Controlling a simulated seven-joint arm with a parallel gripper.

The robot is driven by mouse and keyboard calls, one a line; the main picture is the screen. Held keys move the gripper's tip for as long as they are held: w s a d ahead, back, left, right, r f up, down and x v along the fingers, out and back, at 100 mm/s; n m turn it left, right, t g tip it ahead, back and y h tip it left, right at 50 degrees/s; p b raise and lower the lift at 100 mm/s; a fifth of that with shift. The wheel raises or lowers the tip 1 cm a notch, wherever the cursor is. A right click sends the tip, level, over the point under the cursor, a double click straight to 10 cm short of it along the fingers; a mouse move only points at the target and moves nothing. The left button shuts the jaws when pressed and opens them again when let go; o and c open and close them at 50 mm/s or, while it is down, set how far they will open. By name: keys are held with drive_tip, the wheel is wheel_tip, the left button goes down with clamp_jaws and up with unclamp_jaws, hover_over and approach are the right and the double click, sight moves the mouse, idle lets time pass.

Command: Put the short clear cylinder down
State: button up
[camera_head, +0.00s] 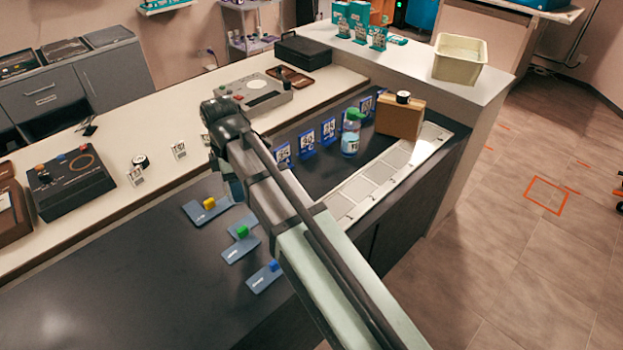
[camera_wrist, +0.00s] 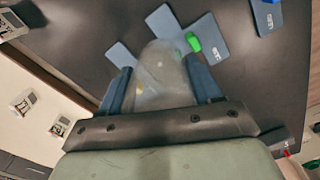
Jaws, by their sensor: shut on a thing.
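My gripper (camera_wrist: 159,78) shows in the wrist view with its two blue fingers either side of a clear, hazy cylinder (camera_wrist: 162,66). It is shut on the cylinder, which lies over the dark counter and blue cards in this view. I cannot tell whether its far end touches the counter. In the head view my arm hides the cylinder, and only a bit of the blue gripper (camera_head: 232,189) shows above the dark counter (camera_head: 130,265).
Blue cards bearing a yellow block (camera_head: 209,203), a green block (camera_head: 242,231) and a blue block (camera_head: 274,266) lie close by. A green-capped bottle (camera_head: 351,133), a brown box (camera_head: 400,117) and upright blue number cards stand farther back. The dark counter's left front is bare.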

drive_tip(key=w+d+n, duration=0.3)
drive_tip(key=w+d, duration=1.4)
drive_tip(key=d, duration=0.2)
drive_tip(key=shift+s+a+f, duration=0.1)
drive_tip(key=shift+f, duration=2.3)
drive_tip(key=shift+a+f, duration=0.1)
drive_tip(key=shift+f, duration=2.25)
drive_tip(key=shift+f, duration=0.1)
drive_tip(key=o, duration=1.3)
